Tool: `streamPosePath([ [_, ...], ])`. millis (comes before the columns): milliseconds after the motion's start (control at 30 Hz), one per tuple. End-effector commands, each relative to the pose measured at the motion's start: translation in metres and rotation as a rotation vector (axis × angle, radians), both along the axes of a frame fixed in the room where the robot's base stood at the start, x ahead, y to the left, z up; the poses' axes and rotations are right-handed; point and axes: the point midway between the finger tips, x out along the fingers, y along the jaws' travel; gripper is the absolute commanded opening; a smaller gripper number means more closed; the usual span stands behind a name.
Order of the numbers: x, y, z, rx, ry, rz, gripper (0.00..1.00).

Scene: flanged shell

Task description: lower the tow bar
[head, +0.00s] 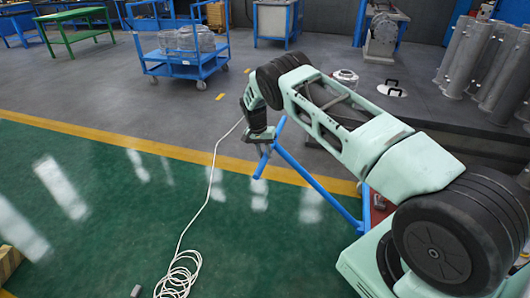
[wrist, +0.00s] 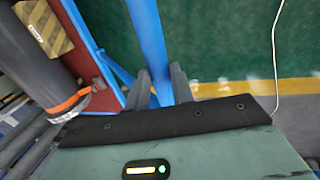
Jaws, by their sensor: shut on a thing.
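The blue tow bar (head: 316,186) slopes up from the lower right, beside my base, to a crosswise handle at its upper left end. It stands clear of the green floor, raised at a slant. My gripper (head: 265,146) is at that handle end, partly hiding it. In the wrist view, the tow bar (wrist: 148,35) runs down between the two dark fingers of my gripper (wrist: 162,88), which are shut on it. The exact contact is partly hidden by the gripper's dark edge.
In the wrist view, a red cart bed (wrist: 100,75) carries a grey cylinder (wrist: 45,65) with an orange strap. A white cable (head: 205,205) lies across the green floor left of the bar. A blue trolley (head: 185,65) stands farther back. The green floor at left is mostly clear.

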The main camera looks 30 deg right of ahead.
Motion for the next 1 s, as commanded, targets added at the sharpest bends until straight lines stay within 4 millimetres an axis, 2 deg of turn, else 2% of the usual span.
streamPosePath([
  [67, 0.001, 0.002, 0.001, 0.002, -0.002, 0.001, 0.0],
  [100, 0.001, 0.002, 0.001, 0.002, -0.002, 0.001, 0.26],
  [167, 0.001, 0.002, 0.001, 0.002, -0.002, 0.001, 0.43],
  [200, 0.001, 0.001, 0.001, 0.002, -0.002, 0.001, 0.44],
  [567, 0.002, 0.001, 0.007, 0.0, -0.003, 0.0, 0.44],
  [767, 0.008, 0.005, 0.039, 0.0, -0.006, 0.001, 0.44],
  [1000, 0.016, 0.013, 0.095, 0.001, -0.006, 0.001, 0.44],
])
